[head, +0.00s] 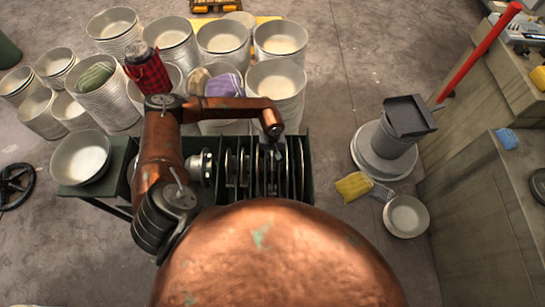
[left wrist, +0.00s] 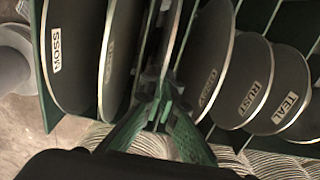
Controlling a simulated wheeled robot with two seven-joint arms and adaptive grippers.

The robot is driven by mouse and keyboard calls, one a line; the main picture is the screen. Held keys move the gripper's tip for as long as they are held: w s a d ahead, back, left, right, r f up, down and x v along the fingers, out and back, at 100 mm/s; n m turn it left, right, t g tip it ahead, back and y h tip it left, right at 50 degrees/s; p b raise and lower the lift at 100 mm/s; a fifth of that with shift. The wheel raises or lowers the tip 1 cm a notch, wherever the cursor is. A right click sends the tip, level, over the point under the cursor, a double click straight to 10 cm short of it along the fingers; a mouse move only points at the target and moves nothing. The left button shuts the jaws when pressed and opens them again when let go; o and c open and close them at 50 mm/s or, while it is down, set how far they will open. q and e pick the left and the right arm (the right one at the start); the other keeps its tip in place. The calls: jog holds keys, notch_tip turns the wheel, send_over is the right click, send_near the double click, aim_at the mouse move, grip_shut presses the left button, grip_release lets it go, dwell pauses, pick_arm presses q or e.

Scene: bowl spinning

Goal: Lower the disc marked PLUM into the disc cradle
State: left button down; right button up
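A dark green slotted rack (head: 307,165) stands in front of me in the head view, with several thin discs upright between its dividers. No separate disc cradle can be told apart from it. In the left wrist view the discs marked MOSS (left wrist: 75,70), RUST (left wrist: 250,95) and TEAL (left wrist: 285,85) can be read. The labels on a disc left of the gripper (left wrist: 122,50) and one right of it (left wrist: 212,45) are too blurred. I can read no PLUM mark. My left gripper (head: 272,150) points down at the rack. Its fingers (left wrist: 163,105) are close together in line with a thin edge-on plate; whether they grip it is unclear.
Stacks of metal bowls (head: 275,85) stand close behind the rack. A loose bowl (head: 80,158) sits at its left.

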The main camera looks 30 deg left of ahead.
pick_arm(q)
jog(key=shift+r, duration=0.35)
jog(key=shift+r+p, duration=0.5)
jog(key=shift+r, duration=0.75)
jog(key=shift+r+p, duration=0.75)
jog(key=shift+r, duration=0.6)
jog(key=shift+r+p, duration=0.45)
jog(key=shift+r, duration=0.65)
